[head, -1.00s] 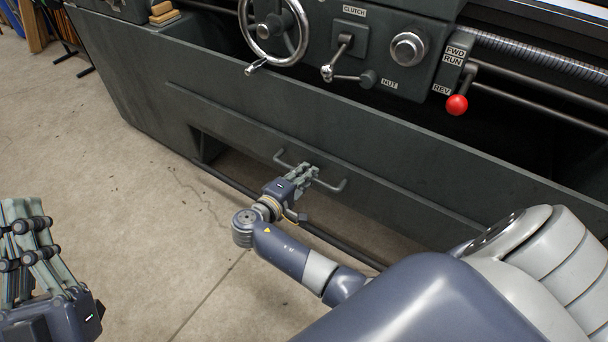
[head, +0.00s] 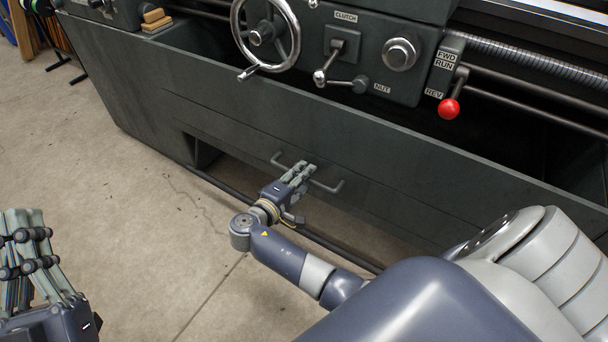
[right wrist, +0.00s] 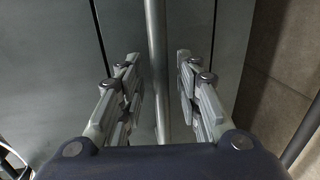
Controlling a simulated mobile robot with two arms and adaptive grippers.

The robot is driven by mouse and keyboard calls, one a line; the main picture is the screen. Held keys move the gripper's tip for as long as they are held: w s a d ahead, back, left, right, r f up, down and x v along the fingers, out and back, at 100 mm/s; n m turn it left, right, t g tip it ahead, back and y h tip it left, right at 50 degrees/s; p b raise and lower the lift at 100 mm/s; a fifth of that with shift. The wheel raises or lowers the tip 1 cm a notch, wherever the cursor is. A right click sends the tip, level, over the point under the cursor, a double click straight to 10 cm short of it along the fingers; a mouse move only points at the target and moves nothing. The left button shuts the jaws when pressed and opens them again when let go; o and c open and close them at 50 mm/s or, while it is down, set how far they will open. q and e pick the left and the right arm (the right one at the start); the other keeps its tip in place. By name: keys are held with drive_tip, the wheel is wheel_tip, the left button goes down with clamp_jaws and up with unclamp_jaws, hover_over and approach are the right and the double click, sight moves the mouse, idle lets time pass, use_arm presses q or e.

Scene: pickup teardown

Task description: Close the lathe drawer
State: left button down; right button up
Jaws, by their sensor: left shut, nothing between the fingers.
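The lathe drawer (head: 235,140) is the long dark panel low on the lathe's front. In the head view its front looks about level with the panel around it; any small gap is hard to tell. Its bar handle (head: 330,187) is partly hidden by my right gripper (head: 299,171), which is at the handle's middle. In the right wrist view the handle (right wrist: 156,60) runs between the fingers of my right gripper (right wrist: 158,62), with space on both sides, so it is open around the bar. My left gripper (head: 24,222) is shut and empty at the lower left, away from the drawer.
Above the drawer are the handwheel (head: 263,33), the clutch lever and a red-knobbed lever (head: 448,109). A dark rail (head: 225,186) runs low below the drawer.

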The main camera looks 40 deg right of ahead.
drive_tip(key=v, duration=1.1)
drive_tip(key=shift+f, duration=0.15)
